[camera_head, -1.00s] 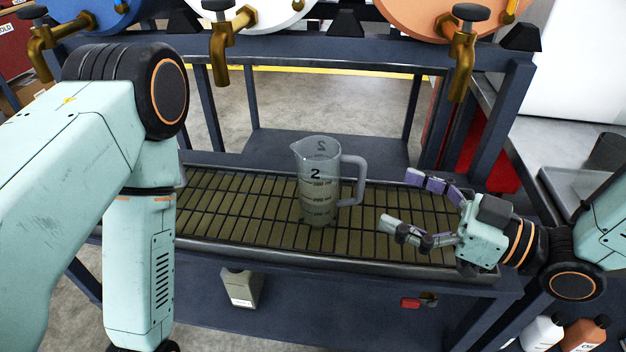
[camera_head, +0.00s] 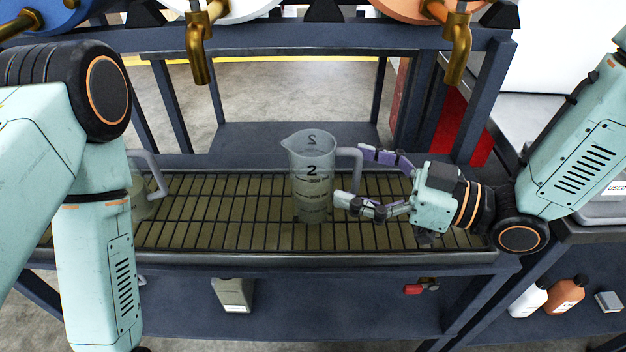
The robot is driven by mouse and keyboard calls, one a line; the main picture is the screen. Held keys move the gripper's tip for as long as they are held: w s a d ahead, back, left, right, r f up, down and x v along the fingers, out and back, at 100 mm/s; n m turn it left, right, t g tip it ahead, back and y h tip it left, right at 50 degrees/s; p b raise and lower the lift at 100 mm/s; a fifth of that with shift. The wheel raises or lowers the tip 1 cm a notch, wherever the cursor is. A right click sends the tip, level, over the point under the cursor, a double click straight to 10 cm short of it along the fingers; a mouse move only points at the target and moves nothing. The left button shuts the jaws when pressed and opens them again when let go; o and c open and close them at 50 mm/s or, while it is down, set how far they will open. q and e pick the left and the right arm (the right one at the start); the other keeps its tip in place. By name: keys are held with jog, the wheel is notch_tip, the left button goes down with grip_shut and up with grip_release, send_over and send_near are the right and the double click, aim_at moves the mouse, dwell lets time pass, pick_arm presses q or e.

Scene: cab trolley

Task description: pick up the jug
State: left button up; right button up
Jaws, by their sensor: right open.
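A clear jug (camera_head: 311,180) marked with a large 2 stands upright on the slatted grate (camera_head: 235,215) of the trolley. Its grey handle (camera_head: 352,158) points right. My right gripper (camera_head: 355,174) is open just to the right of the jug. Its upper finger is at the handle and its lower finger is near the jug's lower right side; I cannot tell whether they touch. My left arm (camera_head: 95,240) comes in at the left, and its gripper is below the picture or hidden. A second clear jug (camera_head: 143,200) is partly hidden behind my left arm.
Brass taps (camera_head: 199,45) and (camera_head: 458,45) on drums hang above the grate. The trolley's posts (camera_head: 485,100) stand behind and to the right. The grate is bare between the two jugs.

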aim_at(334, 168)
jog(key=shift+a+r, duration=0.1)
jog(key=shift+a, duration=0.45)
jog(key=shift+b+x, duration=0.4)
jog(key=shift+x, duration=1.8)
jog(key=shift+w+a, duration=0.2)
jog(key=shift+a, duration=0.1)
jog(key=c, duration=1.3)
